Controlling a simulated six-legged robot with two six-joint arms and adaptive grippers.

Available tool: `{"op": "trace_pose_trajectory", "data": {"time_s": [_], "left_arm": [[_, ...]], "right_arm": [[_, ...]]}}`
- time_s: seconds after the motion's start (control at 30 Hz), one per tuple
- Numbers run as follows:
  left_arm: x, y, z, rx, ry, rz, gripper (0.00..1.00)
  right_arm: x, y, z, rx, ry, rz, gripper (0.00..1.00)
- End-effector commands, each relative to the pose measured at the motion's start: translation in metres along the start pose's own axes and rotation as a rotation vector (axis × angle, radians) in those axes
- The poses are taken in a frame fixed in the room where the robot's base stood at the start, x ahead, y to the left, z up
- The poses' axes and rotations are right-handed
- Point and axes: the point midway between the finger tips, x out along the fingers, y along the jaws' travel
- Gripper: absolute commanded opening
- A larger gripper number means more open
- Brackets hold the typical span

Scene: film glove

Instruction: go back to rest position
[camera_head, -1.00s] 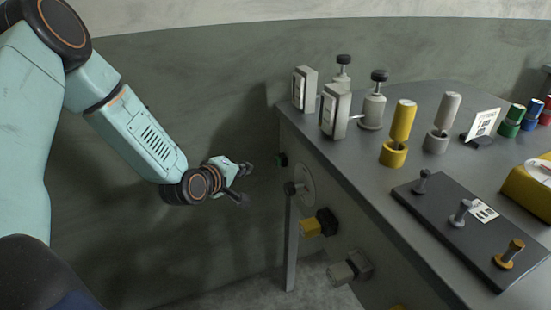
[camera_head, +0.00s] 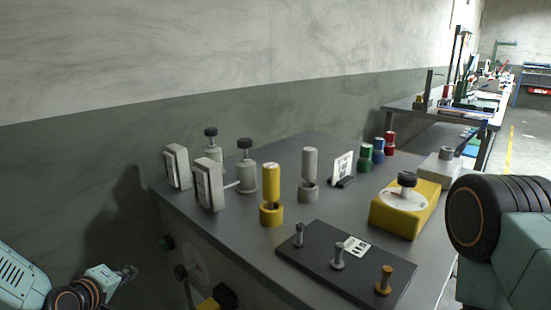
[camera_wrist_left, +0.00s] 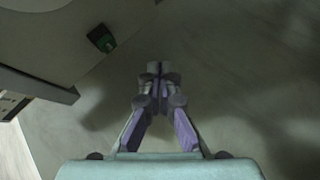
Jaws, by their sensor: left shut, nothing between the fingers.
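My left gripper (camera_head: 128,272) is low at the left in the head view, beside the table's left side and apart from it. In the left wrist view the gripper (camera_wrist_left: 160,72) has its fingertips together with nothing between them. The floor or wall behind it is plain grey. Part of my right arm (camera_head: 497,235) shows at the right edge of the head view. My right gripper is out of view.
The dark table (camera_head: 320,150) carries grey valves (camera_head: 246,178), a yellow cylinder (camera_head: 271,190), a black plate with pegs (camera_head: 345,270) and a yellow box (camera_head: 405,208). Another bench (camera_head: 440,112) stands behind.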

Motion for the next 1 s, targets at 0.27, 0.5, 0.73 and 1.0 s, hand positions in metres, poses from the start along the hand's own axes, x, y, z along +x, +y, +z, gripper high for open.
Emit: {"op": "trace_pose_trajectory", "data": {"time_s": [0.27, 0.5, 0.73, 1.0], "left_arm": [[-0.046, -0.065, 0.123, 0.398, -0.295, -0.228, 0.00], [-0.135, -0.145, 0.223, 0.709, -0.642, -0.418, 0.00], [-0.217, -0.201, 0.273, 0.861, -0.890, -0.543, 0.00], [-0.234, -0.216, 0.286, 0.894, -0.951, -0.560, 0.00]], "right_arm": [[0.000, 0.000, 0.000, 0.000, 0.000, 0.000, 0.40], [0.000, 0.000, 0.000, 0.000, 0.000, 0.000, 0.40], [0.000, 0.000, 0.000, 0.000, 0.000, 0.000, 0.40], [0.000, 0.000, 0.000, 0.000, 0.000, 0.000, 0.40]]}}
